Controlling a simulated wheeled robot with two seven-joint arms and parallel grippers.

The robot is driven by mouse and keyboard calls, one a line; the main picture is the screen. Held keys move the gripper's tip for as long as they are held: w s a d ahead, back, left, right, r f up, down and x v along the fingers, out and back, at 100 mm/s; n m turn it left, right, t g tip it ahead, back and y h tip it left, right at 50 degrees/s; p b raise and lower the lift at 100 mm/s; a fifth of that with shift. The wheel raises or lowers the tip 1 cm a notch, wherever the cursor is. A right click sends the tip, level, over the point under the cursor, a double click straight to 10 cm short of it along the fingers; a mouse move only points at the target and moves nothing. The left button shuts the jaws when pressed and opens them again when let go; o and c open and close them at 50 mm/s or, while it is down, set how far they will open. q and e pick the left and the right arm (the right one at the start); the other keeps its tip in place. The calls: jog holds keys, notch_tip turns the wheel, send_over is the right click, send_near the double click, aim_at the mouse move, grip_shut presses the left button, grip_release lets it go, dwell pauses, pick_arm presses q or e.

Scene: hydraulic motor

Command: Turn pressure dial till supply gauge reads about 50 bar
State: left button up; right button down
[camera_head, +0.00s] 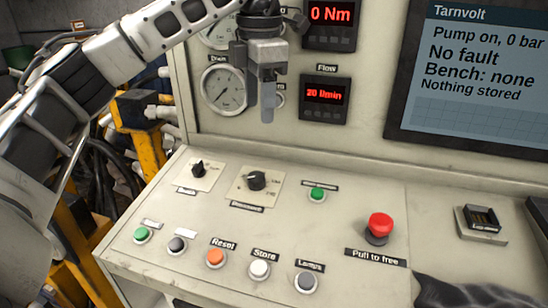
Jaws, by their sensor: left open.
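The pressure dial (257,180) is a black knob on a pale square plate, with a label reading Pressure below it on the sloping console. My left gripper (268,102) hangs fingers down in front of the upright panel, above the dial in the picture and apart from it. It is open and empty; the fingers overlap from this angle. Two round gauges show left of it, an upper one (216,32) partly cut off and a lower one (223,89). Which is the supply gauge I cannot tell, and the gripper hides part of the panel. My right gripper is not in view.
The screen (470,70) reads pump on, 0 bar, no fault. A smaller black knob (198,168) sits left of the dial. A green button (317,195) and a red stop button (379,228) are to its right. Several buttons line the front edge. The flow display (325,97) reads 20 l/min.

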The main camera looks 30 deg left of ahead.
pick_arm(q)
send_near(257, 176)
jog(key=f, duration=0.7)
jog(key=shift+w+a+f+p, duration=0.1)
jog(key=shift+a+f+p, duration=0.1)
jog(key=shift+a+p, duration=0.1)
jog(key=shift+f, duration=0.75)
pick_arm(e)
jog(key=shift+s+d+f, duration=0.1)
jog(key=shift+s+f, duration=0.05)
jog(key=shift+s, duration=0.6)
pick_arm(q)
jog(key=c, duration=1)
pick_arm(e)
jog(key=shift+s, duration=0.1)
